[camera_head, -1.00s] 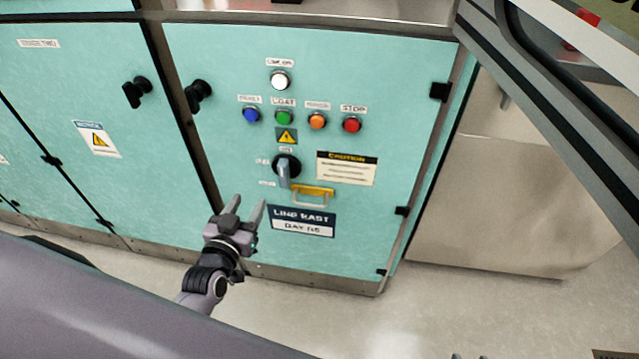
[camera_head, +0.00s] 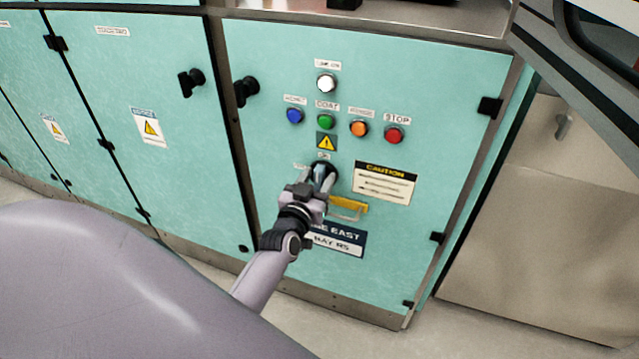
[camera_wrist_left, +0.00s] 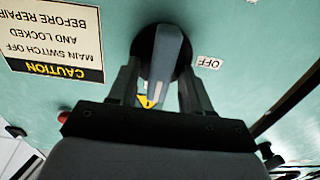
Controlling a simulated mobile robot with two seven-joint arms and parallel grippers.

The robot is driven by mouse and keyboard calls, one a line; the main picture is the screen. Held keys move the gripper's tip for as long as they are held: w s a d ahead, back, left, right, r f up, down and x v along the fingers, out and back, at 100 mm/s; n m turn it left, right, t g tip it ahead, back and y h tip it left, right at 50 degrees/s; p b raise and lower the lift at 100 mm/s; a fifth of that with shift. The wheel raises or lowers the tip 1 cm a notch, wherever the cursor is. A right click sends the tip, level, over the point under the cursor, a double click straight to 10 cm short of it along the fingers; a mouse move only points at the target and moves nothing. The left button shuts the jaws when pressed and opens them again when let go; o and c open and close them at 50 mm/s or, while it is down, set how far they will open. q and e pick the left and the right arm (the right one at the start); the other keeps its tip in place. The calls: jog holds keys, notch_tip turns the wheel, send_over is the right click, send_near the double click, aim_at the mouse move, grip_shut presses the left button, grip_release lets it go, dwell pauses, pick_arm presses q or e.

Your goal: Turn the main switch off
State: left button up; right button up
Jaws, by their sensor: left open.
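The main switch (camera_head: 325,174) is a black round knob with a grey-blue lever on the teal cabinet door, below the buttons and partly hidden by my gripper. In the left wrist view its lever (camera_wrist_left: 167,52) lies between the two fingers. My left gripper (camera_head: 313,186) is at the switch, open, with a finger on each side of the lever; it also shows in the left wrist view (camera_wrist_left: 160,90). I cannot tell whether the fingers touch the lever. An OFF label (camera_wrist_left: 208,62) is beside the knob, to its right in the wrist view. My right gripper is not in view.
White, blue, green, orange and red (camera_head: 394,134) buttons sit above the switch. A yellow handle (camera_head: 349,207) projects below it. A caution plate (camera_head: 385,183) is at its right. A black door latch (camera_head: 246,91) projects at the upper left.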

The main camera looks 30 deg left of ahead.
pick_arm(q)
jog(key=shift+w+a, duration=0.1)
jog(key=shift+w, duration=0.35)
grip_shut()
